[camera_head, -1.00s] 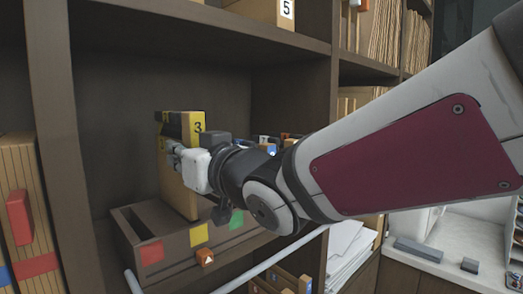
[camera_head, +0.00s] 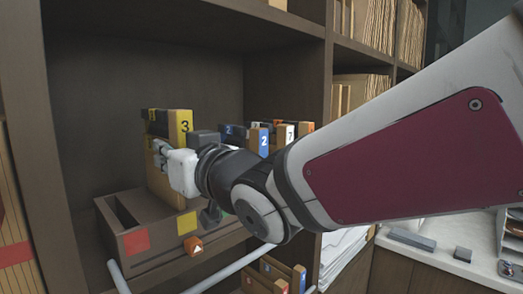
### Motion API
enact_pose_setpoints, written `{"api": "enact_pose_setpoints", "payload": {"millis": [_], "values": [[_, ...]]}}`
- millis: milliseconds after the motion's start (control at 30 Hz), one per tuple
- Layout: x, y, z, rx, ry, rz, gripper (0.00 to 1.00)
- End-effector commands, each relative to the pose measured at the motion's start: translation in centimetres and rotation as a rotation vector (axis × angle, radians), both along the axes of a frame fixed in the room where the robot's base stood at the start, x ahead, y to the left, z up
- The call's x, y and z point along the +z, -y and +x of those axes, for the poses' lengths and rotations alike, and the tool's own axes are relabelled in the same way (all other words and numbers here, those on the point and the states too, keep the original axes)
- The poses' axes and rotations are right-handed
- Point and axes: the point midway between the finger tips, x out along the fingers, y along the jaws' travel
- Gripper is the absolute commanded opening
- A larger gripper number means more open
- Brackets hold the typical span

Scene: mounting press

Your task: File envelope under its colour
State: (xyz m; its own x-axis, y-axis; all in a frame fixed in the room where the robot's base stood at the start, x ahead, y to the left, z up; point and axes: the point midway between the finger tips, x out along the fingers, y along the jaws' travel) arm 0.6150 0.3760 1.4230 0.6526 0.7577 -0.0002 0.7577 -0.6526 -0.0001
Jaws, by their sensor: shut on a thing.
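A tan envelope (camera_head: 163,188) with a yellow top band marked 3 (camera_head: 181,126) stands upright at the brown sorting box. My gripper (camera_head: 160,152) is shut on it near the top, from the right. The box (camera_head: 115,216) has a red square (camera_head: 136,241) and a yellow square (camera_head: 187,222) on its front; a green mark is mostly hidden behind my gripper. The envelope's lower end is in or just above the slot behind the yellow square; I cannot tell whether it touches the bottom.
More envelopes with blue (camera_head: 264,141) and orange (camera_head: 290,132) bands stand behind my arm. An orange triangle tag (camera_head: 195,247) is on the box front. A pale rail (camera_head: 228,270) runs before the shelf. Shelf walls close in the left and back.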

Motion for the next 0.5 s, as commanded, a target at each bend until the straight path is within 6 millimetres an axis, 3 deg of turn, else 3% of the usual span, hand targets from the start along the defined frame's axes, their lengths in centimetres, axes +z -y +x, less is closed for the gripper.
{"api": "enact_pose_setpoints", "payload": {"millis": [233, 500], "values": [[-0.4, 0.0, 0.1, 0.0, 0.001, 0.001, 0.0], [-2.1, 0.0, 0.1, 0.001, -0.001, 0.001, 0.0]]}}
